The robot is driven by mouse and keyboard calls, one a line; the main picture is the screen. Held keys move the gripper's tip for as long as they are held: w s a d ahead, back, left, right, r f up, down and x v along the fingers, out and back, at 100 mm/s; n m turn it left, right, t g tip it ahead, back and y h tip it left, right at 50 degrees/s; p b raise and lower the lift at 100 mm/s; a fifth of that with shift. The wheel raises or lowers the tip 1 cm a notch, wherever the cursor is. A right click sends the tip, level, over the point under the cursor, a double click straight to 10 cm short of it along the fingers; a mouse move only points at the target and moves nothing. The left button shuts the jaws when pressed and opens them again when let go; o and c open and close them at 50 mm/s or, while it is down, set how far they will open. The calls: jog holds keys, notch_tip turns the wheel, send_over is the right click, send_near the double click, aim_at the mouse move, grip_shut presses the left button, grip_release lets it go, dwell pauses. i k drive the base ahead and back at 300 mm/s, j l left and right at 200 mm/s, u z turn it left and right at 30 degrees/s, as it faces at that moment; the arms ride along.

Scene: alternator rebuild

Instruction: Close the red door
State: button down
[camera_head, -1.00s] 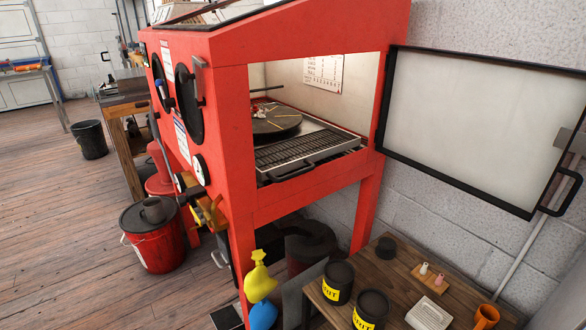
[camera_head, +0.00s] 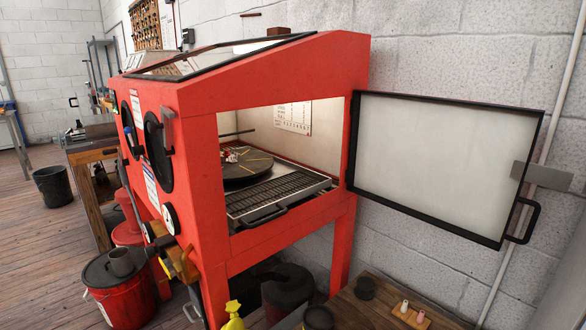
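The red cabinet (camera_head: 280,84) stands against the grey block wall, with its side opening facing me. Its door (camera_head: 440,165) is a pale panel in a black frame, swung wide open to the right and hinged at the opening's right edge. A black handle (camera_head: 527,220) sits at the door's far right edge. Through the opening I see a round turntable (camera_head: 246,166) and a slatted tray (camera_head: 275,200) inside. My gripper is not in view.
A red bucket (camera_head: 122,300) stands at the lower left, and a black bin (camera_head: 53,187) farther back.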

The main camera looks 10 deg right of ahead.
aim_at(460, 167)
jog(key=z, duration=0.75)
jog(key=i+j, duration=0.25)
jog(key=j, duration=0.2)
jog(key=i+j+u, duration=0.1)
jog(key=i+j, duration=0.2)
jog(key=j, duration=0.15)
